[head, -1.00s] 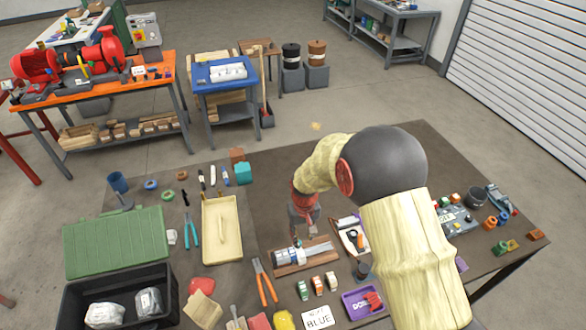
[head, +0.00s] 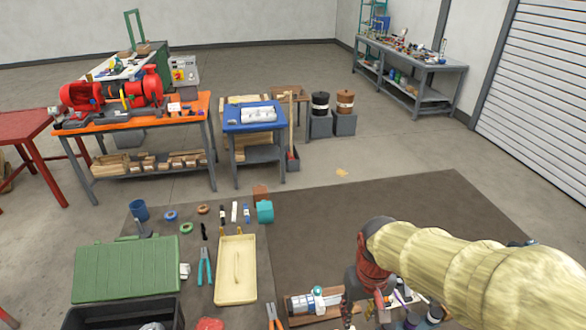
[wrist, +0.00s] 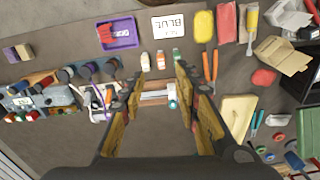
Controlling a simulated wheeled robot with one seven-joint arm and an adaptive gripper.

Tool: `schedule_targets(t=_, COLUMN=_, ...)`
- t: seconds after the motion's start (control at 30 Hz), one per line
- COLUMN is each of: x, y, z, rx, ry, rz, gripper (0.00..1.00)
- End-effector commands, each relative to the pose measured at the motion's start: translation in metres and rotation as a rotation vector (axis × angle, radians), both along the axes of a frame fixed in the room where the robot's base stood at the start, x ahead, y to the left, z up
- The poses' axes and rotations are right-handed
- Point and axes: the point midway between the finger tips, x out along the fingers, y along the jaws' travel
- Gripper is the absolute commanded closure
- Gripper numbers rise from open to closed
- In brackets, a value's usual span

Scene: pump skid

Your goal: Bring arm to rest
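My arm (head: 470,262), in a cream sleeve, reaches in from the right over the brown workbench (head: 420,205) in the head view. My gripper hangs low there, largely hidden behind the red wrist part. In the wrist view my gripper (wrist: 160,82) is open, its two yellow-padded fingers wide apart. Nothing is held between them. Below the gap lies a silver-and-white cylindrical part on a wooden block (wrist: 157,97); in the head view the silver part (head: 312,300) lies left of my gripper.
A cream tray (head: 236,270), blue-handled pliers (head: 205,266) and a green case lid (head: 125,268) lie left. In the wrist view, a purple tray (wrist: 118,33) and a white BLUE card (wrist: 172,26) lie near one edge. The bench's far right surface is clear.

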Motion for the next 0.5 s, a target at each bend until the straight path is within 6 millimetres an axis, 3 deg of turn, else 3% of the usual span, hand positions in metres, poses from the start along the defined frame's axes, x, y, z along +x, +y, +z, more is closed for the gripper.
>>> schedule_targets(t=0.3, x=-0.063, y=-0.024, z=0.024, rx=0.020, ry=-0.240, rz=-0.060, gripper=0.68)
schedule_targets(t=0.5, x=-0.080, y=-0.033, z=0.039, rx=0.027, ry=-0.405, rz=-0.092, gripper=0.68)
